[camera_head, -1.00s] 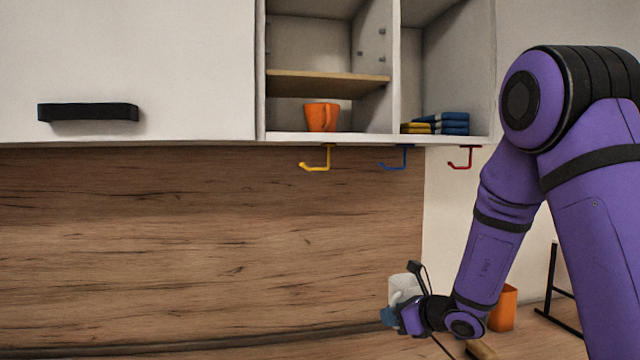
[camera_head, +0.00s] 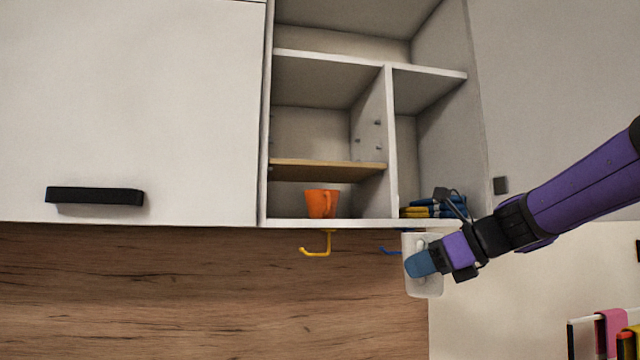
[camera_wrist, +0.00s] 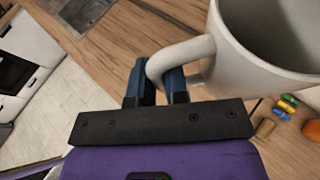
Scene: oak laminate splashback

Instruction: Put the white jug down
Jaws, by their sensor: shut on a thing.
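The white jug (camera_head: 425,284) is held up in the air just below the right end of the open cabinet, in front of the splashback's right edge. My gripper (camera_head: 420,263) is shut on its handle. In the wrist view the blue fingers of my gripper (camera_wrist: 159,85) close around the jug's handle (camera_wrist: 178,58), and the jug's body (camera_wrist: 250,62) is to the right with its open rim showing. The jug looks about upright in the head view. My gripper hides part of its side there.
The open cabinet (camera_head: 330,224) holds an orange mug (camera_head: 321,203) and folded cloths (camera_head: 430,211). A yellow hook (camera_head: 318,250) and a blue hook (camera_head: 390,251) hang beneath it. A rack with coloured cloths (camera_head: 612,330) stands low right. The wrist view shows a wooden counter (camera_wrist: 110,55) and sink (camera_wrist: 82,12).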

